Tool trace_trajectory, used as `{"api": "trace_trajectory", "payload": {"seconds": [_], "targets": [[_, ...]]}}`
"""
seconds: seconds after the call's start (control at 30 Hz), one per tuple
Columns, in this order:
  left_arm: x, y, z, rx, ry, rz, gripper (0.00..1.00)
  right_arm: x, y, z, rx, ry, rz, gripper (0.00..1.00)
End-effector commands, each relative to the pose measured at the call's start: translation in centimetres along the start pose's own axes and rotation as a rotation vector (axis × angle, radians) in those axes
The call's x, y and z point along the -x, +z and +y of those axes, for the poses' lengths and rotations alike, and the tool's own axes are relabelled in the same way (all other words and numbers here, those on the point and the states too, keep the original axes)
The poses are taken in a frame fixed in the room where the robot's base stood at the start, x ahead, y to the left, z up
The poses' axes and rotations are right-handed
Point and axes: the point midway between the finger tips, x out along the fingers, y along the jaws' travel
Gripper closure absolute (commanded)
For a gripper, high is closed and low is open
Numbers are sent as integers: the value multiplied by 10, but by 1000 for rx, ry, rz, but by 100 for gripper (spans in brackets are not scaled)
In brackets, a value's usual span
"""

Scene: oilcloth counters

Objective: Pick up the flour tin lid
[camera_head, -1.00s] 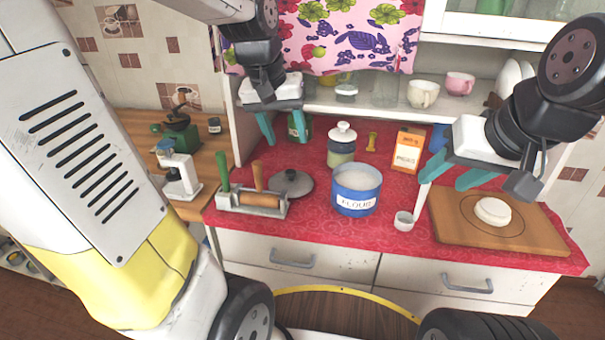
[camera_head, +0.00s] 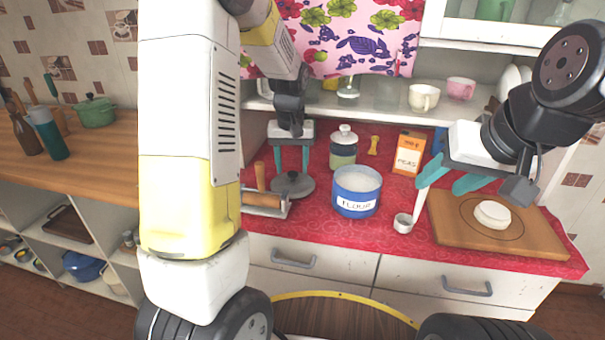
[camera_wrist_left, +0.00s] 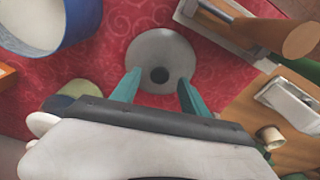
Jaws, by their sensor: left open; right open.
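My left gripper (camera_head: 291,172) is open, pointing down over the lid. The flour tin (camera_wrist_left: 45,22) is at the upper left there. My right gripper (camera_head: 445,180) is open above the counter near the wooden board and appears to have a white ladle's handle near its fingers.
A lidded jar (camera_head: 343,150) and an orange box (camera_head: 408,152) stand behind the tin. A board (camera_head: 470,235) with dough (camera_head: 492,214) lies at right.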

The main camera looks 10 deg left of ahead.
Motion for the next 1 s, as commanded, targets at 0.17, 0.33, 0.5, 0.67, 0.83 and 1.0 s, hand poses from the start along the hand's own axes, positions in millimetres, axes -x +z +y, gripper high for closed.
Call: {"api": "trace_trajectory", "payload": {"seconds": [0.17, 0.33, 0.5, 0.67, 0.83, 1.0], "targets": [[-18, 0, 0, 0, 0, -1, 47, 0, 0, 0, 0, 0, 0, 51], [-18, 0, 0, -1, 1, 1, 47, 0, 0, 0, 0, 0, 0, 51], [-18, 0, 0, -1, 1, 1, 67, 0, 0, 0, 0, 0, 0, 51], [-18, 0, 1, -1, 1, 1, 98, 0, 0, 0, 0, 0, 0, 51], [-18, 0, 1, -1, 1, 1, 100, 0, 0, 0, 0, 0, 0, 51], [-18, 0, 1, -1, 1, 1, 100, 0, 0, 0, 0, 0, 0, 51]]}}
